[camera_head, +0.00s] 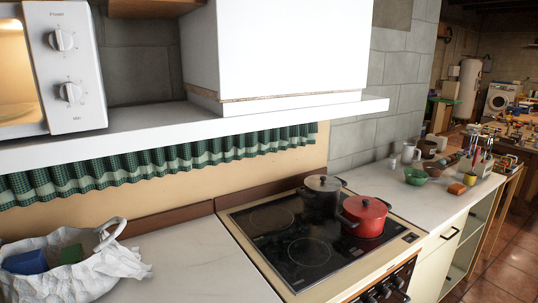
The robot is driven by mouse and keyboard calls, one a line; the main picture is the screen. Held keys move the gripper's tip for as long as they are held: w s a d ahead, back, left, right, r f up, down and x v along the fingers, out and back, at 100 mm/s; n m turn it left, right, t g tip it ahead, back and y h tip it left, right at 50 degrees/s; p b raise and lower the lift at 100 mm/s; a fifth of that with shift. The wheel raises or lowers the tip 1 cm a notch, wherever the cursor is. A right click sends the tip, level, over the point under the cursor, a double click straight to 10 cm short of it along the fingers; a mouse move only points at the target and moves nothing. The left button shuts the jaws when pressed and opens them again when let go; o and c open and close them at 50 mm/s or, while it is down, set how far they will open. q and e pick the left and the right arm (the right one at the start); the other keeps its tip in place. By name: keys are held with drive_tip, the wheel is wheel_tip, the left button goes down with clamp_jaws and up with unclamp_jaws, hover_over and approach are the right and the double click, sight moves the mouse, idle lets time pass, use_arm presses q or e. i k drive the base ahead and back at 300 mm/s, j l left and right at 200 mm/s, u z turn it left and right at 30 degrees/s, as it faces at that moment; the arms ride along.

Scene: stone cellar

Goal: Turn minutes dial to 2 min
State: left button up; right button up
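A white microwave (88,113) stands on the white shelf at the upper left, partly cut off by the picture's edge. The upper dial (62,40) is under a label that seems to read "Power". The lower dial (70,92) is just above a label that looks like "Min", so it is the minutes dial. The dial marks are too small to read its setting. The oven window at the left glows warm yellow. Neither of my grippers shows in the head view.
The white shelf (250,122) juts out above the counter, with a green checked curtain (165,160) below. A crumpled white bag (95,272) lies on the left counter. The space before the dials is clear.

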sight(72, 92)
drive_tip(key=u, duration=1.35)
